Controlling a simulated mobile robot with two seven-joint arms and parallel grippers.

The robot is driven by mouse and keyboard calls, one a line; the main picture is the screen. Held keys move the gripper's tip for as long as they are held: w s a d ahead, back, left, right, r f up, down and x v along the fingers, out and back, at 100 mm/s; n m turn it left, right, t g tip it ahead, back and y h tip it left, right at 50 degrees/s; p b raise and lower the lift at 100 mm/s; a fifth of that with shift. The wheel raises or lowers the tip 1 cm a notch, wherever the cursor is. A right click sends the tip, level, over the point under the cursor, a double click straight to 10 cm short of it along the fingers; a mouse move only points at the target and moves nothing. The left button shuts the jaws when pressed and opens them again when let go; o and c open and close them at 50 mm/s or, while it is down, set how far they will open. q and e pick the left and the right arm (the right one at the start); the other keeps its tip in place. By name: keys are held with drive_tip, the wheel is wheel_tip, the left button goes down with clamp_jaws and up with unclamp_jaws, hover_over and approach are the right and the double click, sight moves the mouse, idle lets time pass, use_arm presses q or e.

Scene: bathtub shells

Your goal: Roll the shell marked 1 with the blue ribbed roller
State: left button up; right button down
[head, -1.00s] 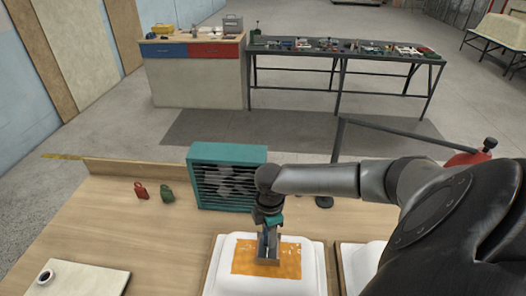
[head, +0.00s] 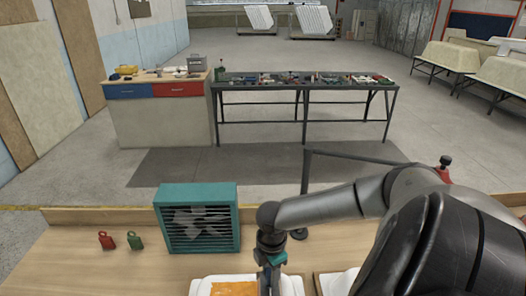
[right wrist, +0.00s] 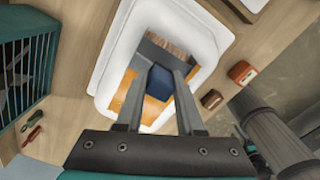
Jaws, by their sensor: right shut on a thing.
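The shell (head: 200,288) is a white tub with an orange patch (head: 232,289), cut by the bottom edge of the head view. The right wrist view shows the shell (right wrist: 201,38) and orange patch (right wrist: 122,92) more fully. No number is legible. My right gripper (right wrist: 158,78) is shut on a tool with a blue block-like part (right wrist: 160,83), a grey plate and a brown strip, over the shell. I cannot tell whether this tool is the ribbed roller, or whether it touches the patch. In the head view its fingertips are cut off. My left gripper is not in view.
A teal fan box (head: 198,218) stands on the bench left of my right arm, with small red (head: 106,240) and green (head: 135,240) items beside it. A second white shell (head: 340,283) lies right.

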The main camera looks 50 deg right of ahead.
drive_tip(key=shift+s+d, duration=1.2)
drive_tip(key=shift+s, duration=0.25)
drive_tip(key=shift+w+a, duration=1.2)
drive_tip(key=shift+w, duration=0.3)
drive_tip(key=shift+w+a+f, duration=0.15)
drive_tip(key=shift+w+a, duration=2.25)
drive_tip(key=shift+w, duration=0.1)
drive_tip(key=shift+w+a+b, duration=0.1)
drive_tip(key=shift+w+a, duration=1)
drive_tip(key=shift+w, duration=0.25)
drive_tip(key=shift+w+a+b, duration=0.15)
drive_tip(key=shift+w+a, duration=0.9)
drive_tip(key=shift+w, duration=0.25)
drive_tip(key=shift+w+a+b, duration=0.1)
drive_tip(key=shift+w+a, duration=1)
drive_tip(key=shift+w, duration=0.25)
wheel_tip(320, 180, up, 6)
drive_tip(key=shift+r+p, duration=0.2)
drive_tip(key=shift+p, duration=0.15)
